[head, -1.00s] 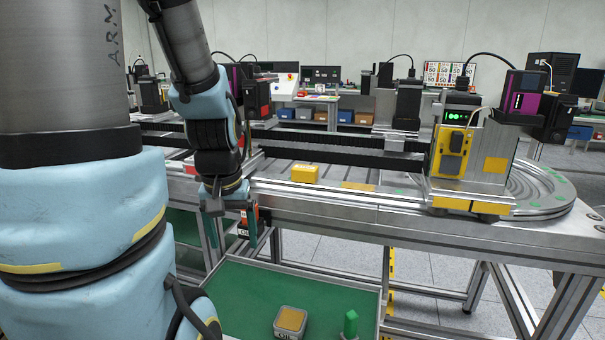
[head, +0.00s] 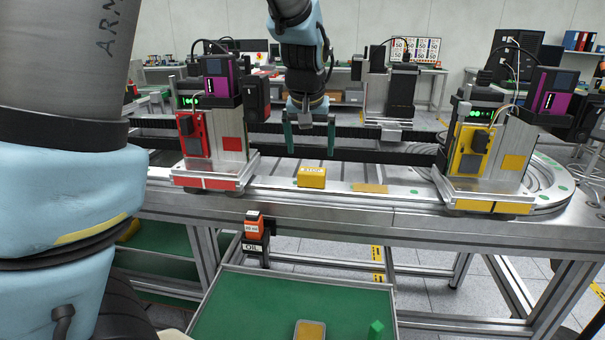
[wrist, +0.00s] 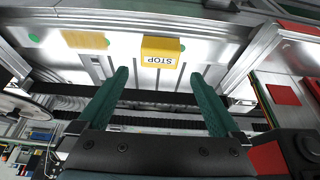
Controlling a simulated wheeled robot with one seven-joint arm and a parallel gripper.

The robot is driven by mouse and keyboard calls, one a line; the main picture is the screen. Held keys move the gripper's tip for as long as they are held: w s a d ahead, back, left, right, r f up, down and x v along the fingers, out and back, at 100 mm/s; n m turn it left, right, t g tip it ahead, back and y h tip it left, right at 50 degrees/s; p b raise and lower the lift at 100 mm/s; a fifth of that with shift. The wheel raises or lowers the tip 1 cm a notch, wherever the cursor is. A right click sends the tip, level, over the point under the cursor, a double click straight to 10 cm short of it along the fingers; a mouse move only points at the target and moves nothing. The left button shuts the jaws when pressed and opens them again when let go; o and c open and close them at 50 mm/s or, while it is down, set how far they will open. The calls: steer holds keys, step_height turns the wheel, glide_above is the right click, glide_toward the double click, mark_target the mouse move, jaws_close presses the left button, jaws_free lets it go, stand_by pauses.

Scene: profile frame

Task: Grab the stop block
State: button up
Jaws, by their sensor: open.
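The stop block (head: 311,177) is a small yellow block marked STOP. It lies on the metal deck between the red carriage and the yellow carriage. In the wrist view the stop block (wrist: 160,51) shows upside down, beyond and between the fingertips. My gripper (head: 309,150) is open and empty, with two green fingers pointing down. In the head view it is above the block's place in the picture, over the black rails behind it. In the wrist view my gripper (wrist: 163,75) has the block ahead of its fingers and apart from them.
The red carriage (head: 214,160) stands left of the block and the yellow carriage (head: 488,165) right. A flat yellow patch (head: 370,188) lies on the deck right of the block. Below, a green tray (head: 250,300) holds a yellow-topped tin (head: 310,330) and a green piece (head: 376,329).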

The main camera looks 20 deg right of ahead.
mark_target(312, 170)
steer(key=x, duration=0.4)
steer(key=shift+w+f, duration=0.1)
steer(key=shift+f, duration=0.2)
steer(key=shift+p+x, duration=1.1)
steer(key=shift+x, duration=1.65)
steer(key=shift+w+d+r, duration=0.15)
steer(key=shift+w+r, duration=0.05)
steer(key=c, duration=1.3)
